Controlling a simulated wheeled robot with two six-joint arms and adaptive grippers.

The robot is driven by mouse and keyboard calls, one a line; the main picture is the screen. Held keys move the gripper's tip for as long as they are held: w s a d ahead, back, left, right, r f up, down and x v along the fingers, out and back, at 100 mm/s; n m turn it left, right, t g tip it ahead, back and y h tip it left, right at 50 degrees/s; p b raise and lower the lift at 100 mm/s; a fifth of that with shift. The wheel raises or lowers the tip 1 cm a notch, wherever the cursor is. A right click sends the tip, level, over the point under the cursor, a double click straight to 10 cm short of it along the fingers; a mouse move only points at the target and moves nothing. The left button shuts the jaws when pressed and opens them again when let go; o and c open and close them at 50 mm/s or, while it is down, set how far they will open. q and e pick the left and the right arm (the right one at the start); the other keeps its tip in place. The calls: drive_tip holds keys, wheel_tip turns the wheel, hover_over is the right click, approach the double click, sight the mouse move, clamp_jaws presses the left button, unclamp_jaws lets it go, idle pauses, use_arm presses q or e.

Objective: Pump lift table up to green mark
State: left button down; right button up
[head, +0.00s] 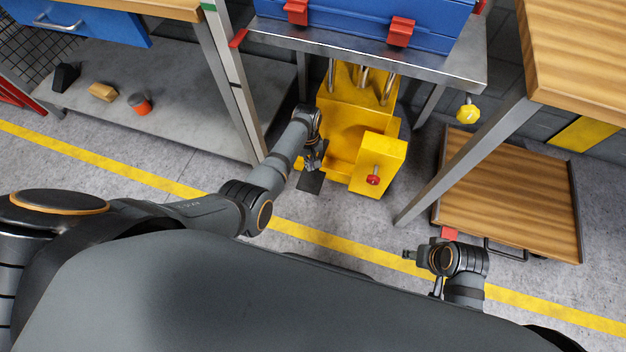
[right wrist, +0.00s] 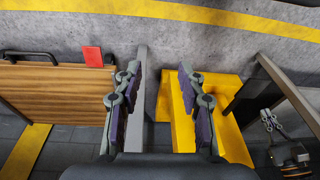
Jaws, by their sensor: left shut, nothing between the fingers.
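The yellow lift table (head: 352,120) stands at centre, its steel platform (head: 455,68) raised on metal rods and carrying a blue case (head: 350,18) with red latches. A red pointer (head: 238,38) sits at the platform's left corner. A green mark (head: 208,5) is on the grey post, above the pointer. A dark flat plate, seemingly a pedal (head: 310,183), is low beside the yellow base. My left gripper (head: 314,163) is shut and empty just above it; I cannot tell if they touch. A red knob (head: 373,180) is on the yellow housing. My right gripper (right wrist: 160,78) is open and empty.
A wooden-topped tray (head: 510,190) with a red tag lies on the floor at right. A wooden bench (head: 575,50) and its slanting leg stand near it. A grey shelf (head: 180,100) with small items is at left. A yellow knob (head: 468,112) hangs under the platform.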

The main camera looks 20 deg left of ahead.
sight(311, 180)
drive_tip(key=shift+f, duration=0.1)
use_arm(q)
drive_tip(key=f+b, duration=0.3)
drive_tip(key=b, duration=0.1)
drive_tip(key=f+b, duration=0.2)
drive_tip(key=shift+s+d+f, duration=0.1)
drive_tip(key=shift+s+f, duration=0.15)
drive_tip(key=shift+f, duration=0.1)
use_arm(e)
wheel_tip(311, 180, down, 6)
drive_tip(key=w+a+t, duration=0.1)
drive_tip(key=a+t, duration=0.1)
drive_tip(key=t, duration=0.1)
use_arm(q)
drive_tip(key=shift+f, duration=0.1)
drive_tip(key=shift+s+f+b, duration=0.1)
drive_tip(key=shift+f+b, duration=0.45)
drive_tip(key=shift+b, duration=0.15)
use_arm(e)
drive_tip(key=w+d+r+t, duration=0.1)
drive_tip(key=w+r+t, duration=0.7)
drive_tip(key=w+r, duration=0.6)
drive_tip(key=shift+w+d+r+t, duration=0.2)
drive_tip(key=shift+w+t, duration=0.1)
drive_tip(key=shift+t, duration=0.1)
use_arm(q)
drive_tip(key=shift+f, duration=0.15)
use_arm(e)
drive_tip(key=shift+f, duration=0.1)
